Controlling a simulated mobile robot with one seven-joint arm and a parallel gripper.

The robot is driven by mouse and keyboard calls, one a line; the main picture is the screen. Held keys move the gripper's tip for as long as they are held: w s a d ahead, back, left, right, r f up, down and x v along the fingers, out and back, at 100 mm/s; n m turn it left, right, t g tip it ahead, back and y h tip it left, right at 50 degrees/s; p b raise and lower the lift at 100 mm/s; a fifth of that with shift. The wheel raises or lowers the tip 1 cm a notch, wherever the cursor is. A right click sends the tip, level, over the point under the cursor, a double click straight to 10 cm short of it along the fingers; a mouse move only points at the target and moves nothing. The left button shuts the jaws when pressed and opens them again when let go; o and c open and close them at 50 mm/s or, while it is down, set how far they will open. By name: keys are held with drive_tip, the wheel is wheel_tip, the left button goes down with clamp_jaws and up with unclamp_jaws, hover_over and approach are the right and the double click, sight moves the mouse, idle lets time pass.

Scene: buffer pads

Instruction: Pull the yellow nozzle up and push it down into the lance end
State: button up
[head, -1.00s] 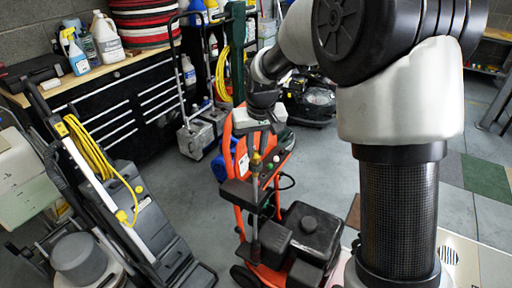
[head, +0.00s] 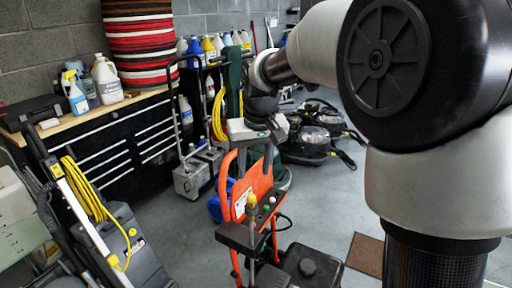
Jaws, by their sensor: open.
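The lance end cannot be made out clearly.
A grey machine with a yellow cord (head: 88,190) stands at the left. A workbench (head: 100,113) with bottles lies behind. My large arm fills the right side.

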drive_tip(key=v, duration=0.7)
drive_tip(key=shift+s, duration=0.1)
drive_tip(key=s+d+r+m+t+p, duration=0.1)
drive_tip(key=s+d+p, duration=0.2)
drive_tip(key=s, duration=0.9)
drive_tip(key=s+d+r+m+t+p, duration=0.1)
drive_tip(key=s+d+r+p, duration=0.1)
drive_tip(key=s+d, duration=0.5)
drive_tip(key=s+p, duration=0.1)
drive_tip(key=s, duration=0.3)
drive_tip(key=shift+s+t+h, duration=0.3)
drive_tip(key=shift+s+t, duration=0.05)
drive_tip(key=shift+t, duration=0.05)
drive_tip(key=shift+d+r, duration=0.1)
